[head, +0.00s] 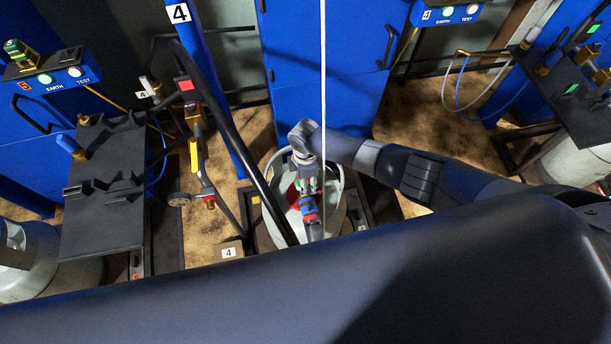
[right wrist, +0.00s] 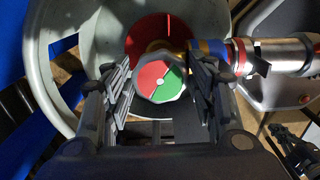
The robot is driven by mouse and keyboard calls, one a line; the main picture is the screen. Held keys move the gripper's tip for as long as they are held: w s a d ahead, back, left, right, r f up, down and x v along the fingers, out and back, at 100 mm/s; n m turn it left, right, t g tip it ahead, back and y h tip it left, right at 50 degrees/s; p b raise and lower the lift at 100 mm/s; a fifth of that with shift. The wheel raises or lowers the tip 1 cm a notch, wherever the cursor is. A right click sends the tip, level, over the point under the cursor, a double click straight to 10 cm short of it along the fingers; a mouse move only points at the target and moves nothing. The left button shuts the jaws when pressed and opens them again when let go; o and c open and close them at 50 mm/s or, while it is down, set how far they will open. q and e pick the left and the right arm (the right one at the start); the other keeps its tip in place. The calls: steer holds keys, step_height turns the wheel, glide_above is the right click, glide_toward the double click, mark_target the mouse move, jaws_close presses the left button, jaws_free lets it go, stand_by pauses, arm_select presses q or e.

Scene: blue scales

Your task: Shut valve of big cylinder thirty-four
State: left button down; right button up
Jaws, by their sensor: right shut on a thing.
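The big cylinder (head: 275,178) is pale grey with a round collar and stands at the middle of the head view. Its collar also shows in the right wrist view (right wrist: 45,75). Inside the collar is the valve handwheel (right wrist: 160,80), with a red and a green half, in front of a larger red disc (right wrist: 155,32). My right gripper (right wrist: 160,88) is shut on the handwheel, one finger on each side. In the head view my right arm reaches in from the right over the cylinder and hides much of the valve. No number is readable on the cylinder. My left gripper is out of view.
A hose connector with blue and red rings (right wrist: 225,52) joins the valve on the right. A black scale frame with a slanted bar (head: 268,190) stands beside the cylinder. A blue post (head: 215,85) and blue cabinets (head: 335,50) stand behind. A black shelf (head: 105,195) is at left.

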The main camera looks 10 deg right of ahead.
steer(key=m, duration=0.2)
steer(key=m+p, duration=0.1)
steer(key=shift+s+m, duration=0.2)
steer(key=shift+m, duration=0.2)
steer(key=m+p, duration=0.1)
steer(key=m, duration=0.3)
steer(key=shift+s+a+m, duration=0.1)
steer(key=shift+a+m, duration=0.05)
steer(key=shift+m, duration=0.15)
steer(key=m+p, duration=0.1)
steer(key=m, duration=0.2)
steer(key=shift+m, duration=0.3)
steer(key=m+p, duration=0.1)
steer(key=m, duration=0.2)
steer(key=shift+a, duration=0.15)
steer(key=m, duration=0.7)
steer(key=shift+a+p, duration=0.1)
steer(key=shift+p, duration=0.3)
steer(key=m, duration=0.3)
steer(key=shift+a+m, duration=0.1)
steer(key=shift+m, duration=1.8)
